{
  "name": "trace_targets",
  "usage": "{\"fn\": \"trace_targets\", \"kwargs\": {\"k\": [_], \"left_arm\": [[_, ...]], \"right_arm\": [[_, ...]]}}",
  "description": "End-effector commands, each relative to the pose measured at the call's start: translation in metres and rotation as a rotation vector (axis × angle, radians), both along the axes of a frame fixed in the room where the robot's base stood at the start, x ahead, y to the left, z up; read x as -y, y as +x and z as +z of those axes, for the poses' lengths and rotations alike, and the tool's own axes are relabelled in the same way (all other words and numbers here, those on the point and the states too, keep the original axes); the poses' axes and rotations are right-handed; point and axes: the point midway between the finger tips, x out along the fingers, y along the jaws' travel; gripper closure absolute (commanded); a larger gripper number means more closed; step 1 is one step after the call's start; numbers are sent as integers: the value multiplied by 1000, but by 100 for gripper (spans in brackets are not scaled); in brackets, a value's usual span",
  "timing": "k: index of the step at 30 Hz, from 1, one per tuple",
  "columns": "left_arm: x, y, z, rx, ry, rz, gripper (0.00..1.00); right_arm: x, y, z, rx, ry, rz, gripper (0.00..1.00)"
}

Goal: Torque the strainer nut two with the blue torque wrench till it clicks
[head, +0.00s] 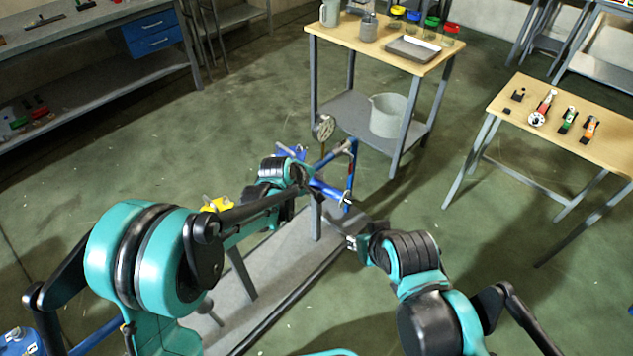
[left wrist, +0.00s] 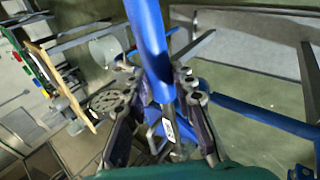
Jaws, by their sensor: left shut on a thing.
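My left gripper (head: 308,182) is among the blue pipework in the head view. In the left wrist view its fingers (left wrist: 160,98) close on a blue bar, which looks like the blue torque wrench (left wrist: 148,45), running up out of frame. A metal part with a white label (left wrist: 168,130) shows between the fingers. The wrench's head is not clearly visible. The blue pipework (head: 333,192) stands at the bench's far end. Strainer nut two cannot be picked out. My right gripper (head: 352,238) is just right of the pipework; its finger gap is unclear.
A round handwheel-like part (head: 323,127) stands behind the pipework. A grey bench (head: 285,265) lies below my arms. The right table (head: 510,92) holds red, green and orange tools. A back table (head: 340,32) holds vessels and a tray. Open floor lies between them.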

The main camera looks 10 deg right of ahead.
Motion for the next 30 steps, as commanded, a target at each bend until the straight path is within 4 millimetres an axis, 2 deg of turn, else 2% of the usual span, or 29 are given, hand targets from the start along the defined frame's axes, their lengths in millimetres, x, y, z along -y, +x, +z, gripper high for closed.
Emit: {"fn": "trace_targets", "kwargs": {"k": [7,22,30], "left_arm": [[-17,-12,1,0,-3,-106,100],[-22,-16,1,1,-2,-148,100],[-41,-25,1,0,-2,-263,100]], "right_arm": [[0,0,0,0,0,0,71],[0,0,0,0,0,0,71],[0,0,0,0,0,0,71]]}}
